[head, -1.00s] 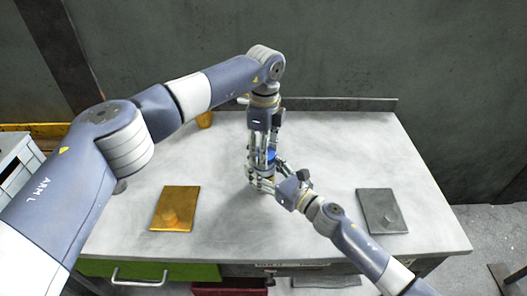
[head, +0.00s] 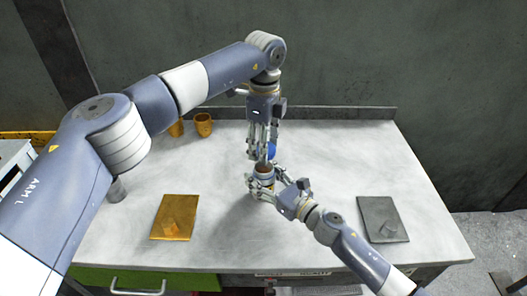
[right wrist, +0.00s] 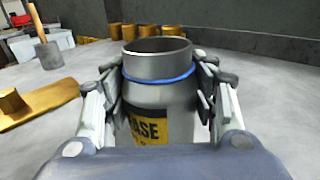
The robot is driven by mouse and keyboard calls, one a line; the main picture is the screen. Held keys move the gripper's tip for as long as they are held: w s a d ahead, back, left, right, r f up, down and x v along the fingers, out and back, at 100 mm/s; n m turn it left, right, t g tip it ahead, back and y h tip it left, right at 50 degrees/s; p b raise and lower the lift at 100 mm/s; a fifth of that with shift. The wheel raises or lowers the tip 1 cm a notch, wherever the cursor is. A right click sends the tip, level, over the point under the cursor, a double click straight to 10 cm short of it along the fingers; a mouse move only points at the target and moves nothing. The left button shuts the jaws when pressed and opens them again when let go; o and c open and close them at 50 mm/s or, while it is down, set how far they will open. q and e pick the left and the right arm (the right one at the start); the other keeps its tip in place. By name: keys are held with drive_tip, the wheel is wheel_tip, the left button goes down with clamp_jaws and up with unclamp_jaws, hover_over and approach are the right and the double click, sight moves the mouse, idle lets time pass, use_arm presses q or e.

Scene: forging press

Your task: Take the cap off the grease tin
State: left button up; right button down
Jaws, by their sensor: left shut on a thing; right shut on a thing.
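The grease tin (head: 265,171) stands upright on the table in the head view, its top open. In the right wrist view the tin (right wrist: 158,95) shows a bare open mouth, a blue ring around its neck and a yellow label. My right gripper (head: 261,187) is shut on the tin's body, with a finger on each side in the right wrist view (right wrist: 160,92). My left gripper (head: 262,156) points down and is shut on the blue cap (head: 271,151), just above the tin. The fingers partly hide the cap.
Gold cups (head: 204,124) stand at the back left. A grey tool with a wooden handle (right wrist: 37,22) stands left in the right wrist view.

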drive_tip(key=c, duration=0.6)
unclamp_jaws()
drive_tip(key=shift+o, duration=0.2)
